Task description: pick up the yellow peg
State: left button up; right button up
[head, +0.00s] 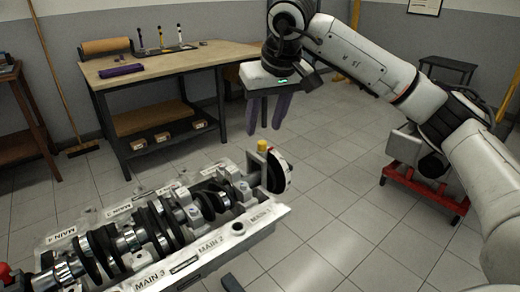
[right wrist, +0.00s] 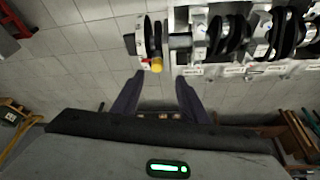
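In the right wrist view the yellow peg (right wrist: 157,65) shows just beyond the fingertips, nearer the left finger. My right gripper (head: 266,124) hangs above the peg, pointing down. Its two dark purple fingers are apart with nothing between them, as the right wrist view (right wrist: 161,77) also shows. My left gripper is not in view.
The engine block (head: 262,222) with its crankshaft (head: 160,228) fills the lower left. A workbench (head: 165,62) with a roll and tools stands behind. A red wheeled stand (head: 425,190) is at the right. Tiled floor between is clear.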

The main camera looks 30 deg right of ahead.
aim_at(262, 142)
jog(key=x, duration=0.5)
jog(key=shift+s+d+f, duration=0.1)
jog(key=shift+s+d, duration=0.15)
jog(key=shift+d, duration=0.15)
jog(key=shift+w+f, duration=0.25)
jog(key=shift+f, duration=0.2)
grip_shut()
